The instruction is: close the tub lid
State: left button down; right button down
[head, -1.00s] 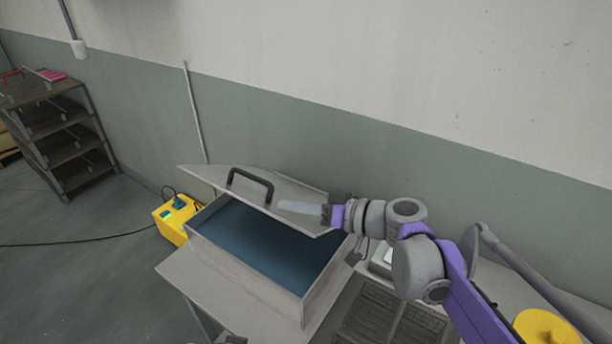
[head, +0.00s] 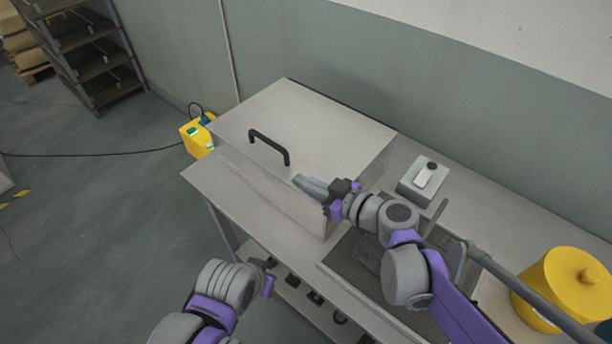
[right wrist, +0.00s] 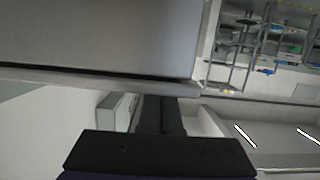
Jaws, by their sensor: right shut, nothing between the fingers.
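The tub lid (head: 300,125) is a light grey panel with a black bar handle (head: 269,146). In the head view it lies down over the tub (head: 270,185), hiding the inside; I see no clear gap along its front edge. My right gripper (head: 305,184) is shut and empty, with its fingertips at the lid's front right edge. The right wrist view shows the fingers (right wrist: 160,115) close under a large grey panel edge; whether they touch is unclear. My left gripper (head: 266,278) is low in front of the bench, and its fingers are not clear.
The tub stands on a grey bench (head: 225,185) against the wall. A dark ribbed mat (head: 350,265), a small grey box (head: 424,180) and a yellow canister (head: 565,285) are to the right. A yellow box (head: 195,138) sits behind the left end.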

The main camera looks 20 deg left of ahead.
jog(key=shift+s+f, duration=0.1)
jog(key=shift+f, duration=0.15)
notch_tip(320, 180, up, 10)
jog(key=p, duration=0.1)
jog(key=shift+r+p, duration=0.25)
jog(key=shift+p, duration=0.1)
dwell(0.4)
